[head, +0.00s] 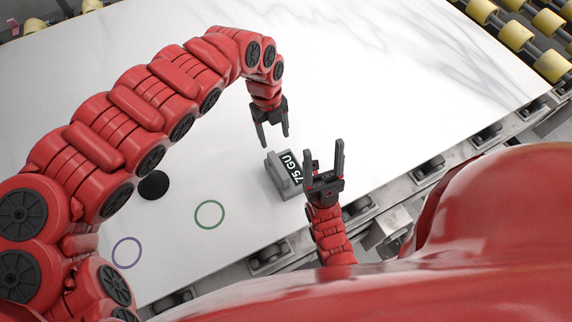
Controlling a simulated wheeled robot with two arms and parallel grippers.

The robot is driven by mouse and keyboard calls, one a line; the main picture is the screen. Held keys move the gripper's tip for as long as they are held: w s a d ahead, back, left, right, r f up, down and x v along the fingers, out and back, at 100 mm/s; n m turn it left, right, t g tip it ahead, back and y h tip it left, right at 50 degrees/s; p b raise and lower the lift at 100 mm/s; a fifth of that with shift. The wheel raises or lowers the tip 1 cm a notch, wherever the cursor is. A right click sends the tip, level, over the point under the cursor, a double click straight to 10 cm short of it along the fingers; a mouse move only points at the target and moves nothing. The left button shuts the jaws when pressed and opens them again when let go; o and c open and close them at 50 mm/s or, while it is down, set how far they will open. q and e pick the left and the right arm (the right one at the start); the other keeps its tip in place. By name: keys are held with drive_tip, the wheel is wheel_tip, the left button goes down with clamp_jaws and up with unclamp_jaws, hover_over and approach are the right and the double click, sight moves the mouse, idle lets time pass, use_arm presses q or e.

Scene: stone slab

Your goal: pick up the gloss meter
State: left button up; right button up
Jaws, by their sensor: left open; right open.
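The gloss meter (284,178) is a small grey block with a handle on top and a dark label reading "75 GU". It stands on the white stone slab (400,75) near its front edge. My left gripper (272,139) is open and empty, just behind the gloss meter, with its fingers pointing down toward it. My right gripper (323,157) is open, just right of the gloss meter, with its fingers pointing away from me. It covers part of the meter's right side. I cannot tell whether it touches the meter.
A black disc (153,185), a green ring (209,215) and a purple ring (127,253) are on the slab to the left. Yellow rollers (516,36) stand at the back right. A metal roller rail (430,170) runs along the front edge. The slab's back middle is clear.

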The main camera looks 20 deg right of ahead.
sight(277, 164)
use_arm(q)
drive_tip(key=f+b, duration=0.1)
drive_tip(key=f, duration=0.3)
drive_tip(key=s+f+b, duration=0.1)
drive_tip(key=f+b, duration=0.1)
drive_tip(key=f, duration=0.1)
drive_tip(key=s+f+b, duration=0.1)
drive_tip(key=f, duration=0.3)
drive_tip(key=shift+a+f, duration=0.3)
drive_tip(key=shift+s+f, duration=0.1)
drive_tip(key=shift+f, duration=0.1)
drive_tip(key=shift+d+f, duration=0.25)
drive_tip(key=shift+f, duration=0.1)
drive_tip(key=shift+s+d+f+p, duration=0.15)
drive_tip(key=shift+f+p, duration=0.7)
drive_tip(key=shift+f, duration=1.4)
clamp_jaws()
